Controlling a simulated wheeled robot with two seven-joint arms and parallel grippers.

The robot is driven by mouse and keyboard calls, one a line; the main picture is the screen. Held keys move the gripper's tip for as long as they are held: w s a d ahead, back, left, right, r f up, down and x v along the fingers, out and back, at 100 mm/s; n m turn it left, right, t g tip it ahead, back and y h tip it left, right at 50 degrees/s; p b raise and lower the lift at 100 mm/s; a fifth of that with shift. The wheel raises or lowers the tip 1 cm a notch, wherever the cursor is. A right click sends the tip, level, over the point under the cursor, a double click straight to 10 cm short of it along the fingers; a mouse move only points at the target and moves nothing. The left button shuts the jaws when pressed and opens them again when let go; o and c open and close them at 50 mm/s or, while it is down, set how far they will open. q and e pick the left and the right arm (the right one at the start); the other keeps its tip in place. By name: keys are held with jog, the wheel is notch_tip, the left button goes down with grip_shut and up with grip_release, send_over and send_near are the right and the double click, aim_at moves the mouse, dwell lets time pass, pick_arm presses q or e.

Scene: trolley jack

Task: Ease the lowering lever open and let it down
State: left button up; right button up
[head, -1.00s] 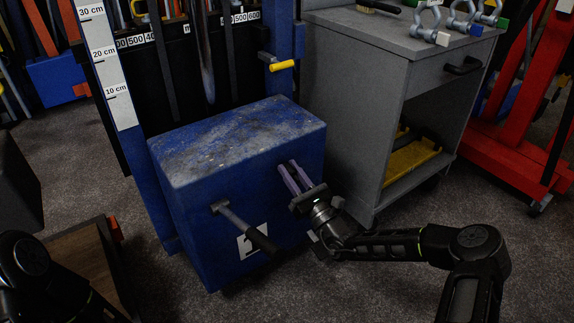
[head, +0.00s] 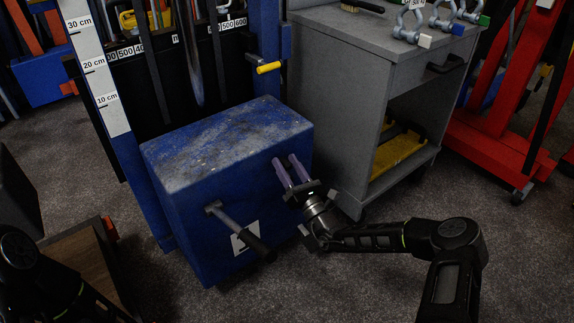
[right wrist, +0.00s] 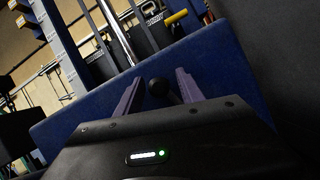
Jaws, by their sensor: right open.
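The lever with a grey shaft and black grip (head: 257,244) sticks out from the front face of the blue block (head: 225,140), angled down to the right. My right gripper (head: 285,161) has purple fingers, held apart and empty. In the head view it is up and to the right of the lever's grip, in front of the block's right part. In the right wrist view a dark rounded knob (right wrist: 160,88) shows between the two fingers (right wrist: 156,88); whether they touch it I cannot tell. My left arm shows at the lower left; its gripper is out of view.
A yellow-handled lever (head: 268,67) sits on the blue post above the block. A grey cabinet (head: 340,75) with shackles (head: 412,22) on top stands to the right. A red frame (head: 495,140) stands further right. A wood-floored tray (head: 75,265) lies left.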

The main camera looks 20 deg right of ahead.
jog(key=p+v, duration=0.1)
jog(key=v, duration=0.7)
jog(key=shift+p, duration=0.4)
